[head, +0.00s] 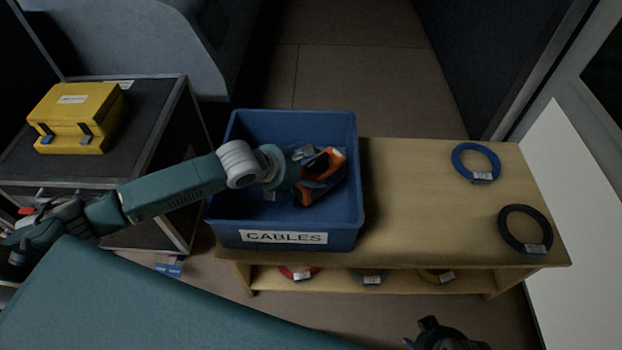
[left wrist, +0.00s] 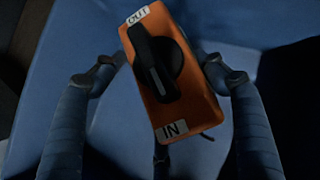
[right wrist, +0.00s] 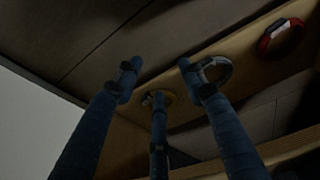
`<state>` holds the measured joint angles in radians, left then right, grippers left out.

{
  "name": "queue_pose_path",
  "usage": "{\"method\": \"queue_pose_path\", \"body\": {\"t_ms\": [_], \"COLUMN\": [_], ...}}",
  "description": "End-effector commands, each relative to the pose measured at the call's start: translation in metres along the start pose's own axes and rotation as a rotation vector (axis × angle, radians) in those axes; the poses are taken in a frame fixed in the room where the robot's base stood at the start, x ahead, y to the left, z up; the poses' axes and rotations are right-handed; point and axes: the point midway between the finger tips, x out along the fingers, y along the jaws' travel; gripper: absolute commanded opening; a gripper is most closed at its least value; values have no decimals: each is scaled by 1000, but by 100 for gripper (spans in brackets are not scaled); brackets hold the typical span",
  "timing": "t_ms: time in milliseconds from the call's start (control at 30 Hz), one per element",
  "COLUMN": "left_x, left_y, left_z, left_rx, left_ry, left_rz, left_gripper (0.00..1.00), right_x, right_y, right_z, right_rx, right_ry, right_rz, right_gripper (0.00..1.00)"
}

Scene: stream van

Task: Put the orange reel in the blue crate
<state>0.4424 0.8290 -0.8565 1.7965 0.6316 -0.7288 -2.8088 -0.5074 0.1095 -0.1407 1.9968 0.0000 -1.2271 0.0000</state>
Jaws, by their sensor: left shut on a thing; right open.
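The orange reel (head: 338,160) is a boxy orange body with a black handle and white labels reading OUT and IN in the left wrist view (left wrist: 194,95). My left gripper (head: 314,172) is shut on it, with fingers on either side. The reel appears inside the outline of the blue crate (head: 286,222), toward its right side; whether it touches the floor of the crate I cannot tell. The crate is labelled CABLES and stands on the left of a wooden bench. My right gripper (right wrist: 158,78) is open and empty, low in front of the bench; it partly shows in the head view (head: 440,335).
The wooden bench (head: 415,205) bears a blue cable coil (head: 462,165) and a black coil (head: 510,240) at right. Several coils, including a red one (right wrist: 270,40), lie on its lower shelf. A yellow case (head: 75,117) sits on a dark cabinet at left.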

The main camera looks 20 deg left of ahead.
Motion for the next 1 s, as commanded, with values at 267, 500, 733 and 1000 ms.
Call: {"method": "queue_pose_path", "body": {"t_ms": [267,500,733,1000], "left_x": [19,19,21,21], "left_y": [0,0,0,0], "left_z": [-19,-19,-22,-22], "left_rx": [-2,-1,-1,-1], "left_ry": [-1,-1,3,3], "left_rz": [-1,-1,0,-1], "left_gripper": [26,26,90,90], "right_x": [-22,-22,-26,-25], "right_y": [1,1,2,2], "right_z": [-7,-7,-9,-9], "right_rx": [2,2,3,3], "right_ry": [13,13,15,15], "right_rz": [2,2,3,3], "right_gripper": [41,41,41,41]}}
